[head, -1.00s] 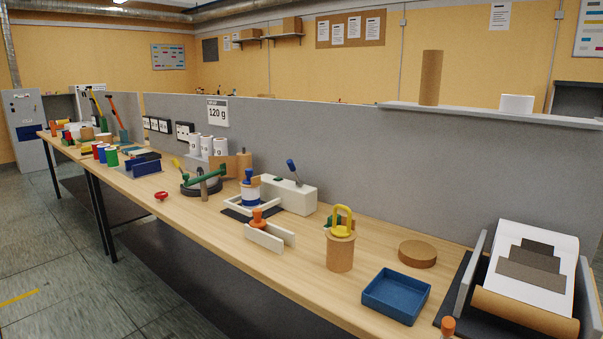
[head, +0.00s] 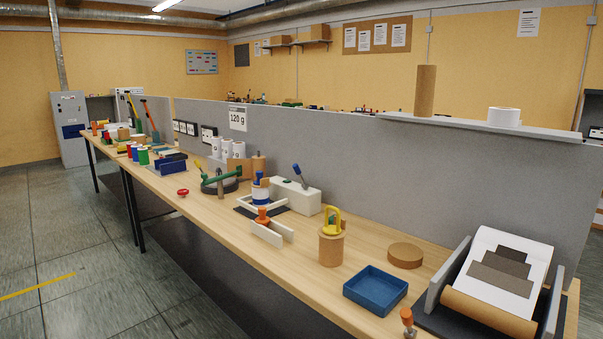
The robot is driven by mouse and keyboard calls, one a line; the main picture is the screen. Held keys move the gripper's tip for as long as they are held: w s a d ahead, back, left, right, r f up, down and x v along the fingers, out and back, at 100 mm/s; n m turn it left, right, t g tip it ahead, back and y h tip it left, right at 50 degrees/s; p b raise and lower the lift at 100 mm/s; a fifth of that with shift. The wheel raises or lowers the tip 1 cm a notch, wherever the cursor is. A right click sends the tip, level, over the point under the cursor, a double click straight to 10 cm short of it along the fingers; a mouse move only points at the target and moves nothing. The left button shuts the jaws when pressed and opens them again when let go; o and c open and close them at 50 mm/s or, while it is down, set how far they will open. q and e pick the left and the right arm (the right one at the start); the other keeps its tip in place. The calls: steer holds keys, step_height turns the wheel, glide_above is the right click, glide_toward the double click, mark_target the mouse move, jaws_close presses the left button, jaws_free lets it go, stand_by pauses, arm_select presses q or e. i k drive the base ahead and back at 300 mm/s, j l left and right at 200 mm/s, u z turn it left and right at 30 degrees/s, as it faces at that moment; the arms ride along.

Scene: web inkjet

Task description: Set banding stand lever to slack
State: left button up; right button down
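Which item is the banding stand is not labelled. A white block (head: 297,197) on the bench has a lever with a blue handle (head: 297,169), which rises and tilts to the left, and a small green patch on top. Left of it, a dark round base (head: 219,188) carries a green arm (head: 219,177) above it, slanting up to the right. I cannot tell which lever position means slack. Neither of my grippers is in view.
The long wooden bench (head: 220,231) runs from far left to near right. Near me stand a cork-coloured cylinder (head: 331,249) with a yellow handle, a blue tray (head: 363,292), a round brown disc (head: 405,256) and an orange-topped item (head: 407,318). Open floor (head: 90,270) lies at left.

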mark_target(296, 171)
steer(key=z, duration=0.35)
steer(key=i+j+z, duration=0.1)
steer(key=z, duration=0.25)
steer(key=j+z, duration=0.35)
steer(key=i+j+z, duration=0.1)
steer(key=z, duration=0.25)
steer(key=j+z, duration=0.5)
steer(key=j, duration=0.4)
steer(key=j+z, duration=0.1)
steer(key=j, duration=1)
steer(key=k+j+z, duration=0.1)
steer(key=j, duration=1)
